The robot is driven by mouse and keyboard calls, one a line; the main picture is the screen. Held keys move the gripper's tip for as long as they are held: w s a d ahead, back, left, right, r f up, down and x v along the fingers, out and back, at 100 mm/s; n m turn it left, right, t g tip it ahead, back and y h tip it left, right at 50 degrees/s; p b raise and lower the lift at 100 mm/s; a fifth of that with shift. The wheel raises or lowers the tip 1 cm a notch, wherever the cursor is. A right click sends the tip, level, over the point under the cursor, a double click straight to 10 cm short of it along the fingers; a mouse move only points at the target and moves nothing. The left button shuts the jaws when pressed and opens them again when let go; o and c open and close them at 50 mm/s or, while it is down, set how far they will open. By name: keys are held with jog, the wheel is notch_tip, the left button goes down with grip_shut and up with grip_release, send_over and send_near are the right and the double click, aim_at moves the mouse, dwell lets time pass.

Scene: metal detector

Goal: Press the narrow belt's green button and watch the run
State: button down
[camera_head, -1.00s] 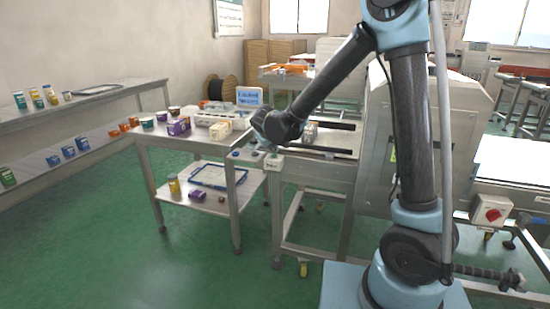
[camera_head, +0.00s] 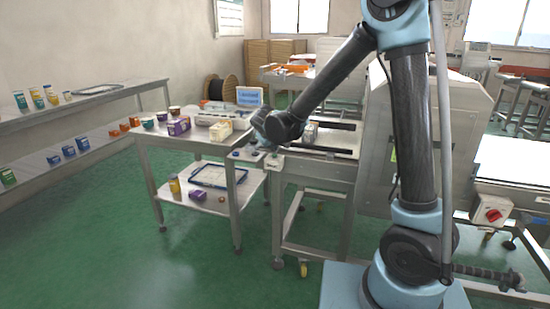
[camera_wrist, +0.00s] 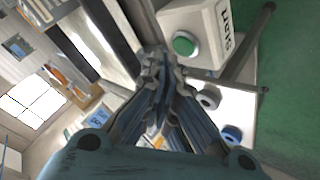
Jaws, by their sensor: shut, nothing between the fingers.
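The green button (camera_wrist: 185,44) sits in a pale ring on a white box marked START (camera_wrist: 207,30) in the wrist view. My gripper (camera_wrist: 160,62) has its fingers together and empty, just left of and below the button in that view. I cannot tell whether the fingertips touch the box. The narrow belt (camera_wrist: 85,42) with its dark rails lies left of the box. In the head view, the belt's frame (camera_head: 315,169) stands beside my arm. My wrist hides much of the gripper there, and the button cannot be made out.
A steel trolley (camera_head: 190,146) with boxes and jars stands left of the belt. A large grey housing (camera_head: 374,150) is right of it, behind my arm. A red switch (camera_head: 491,215) is at right. Two round knobs show below the START box. Green floor is clear at front left.

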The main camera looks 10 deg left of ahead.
jog(key=shift+f, duration=0.1)
dwell(0.3)
jog(key=shift+f, duration=0.3)
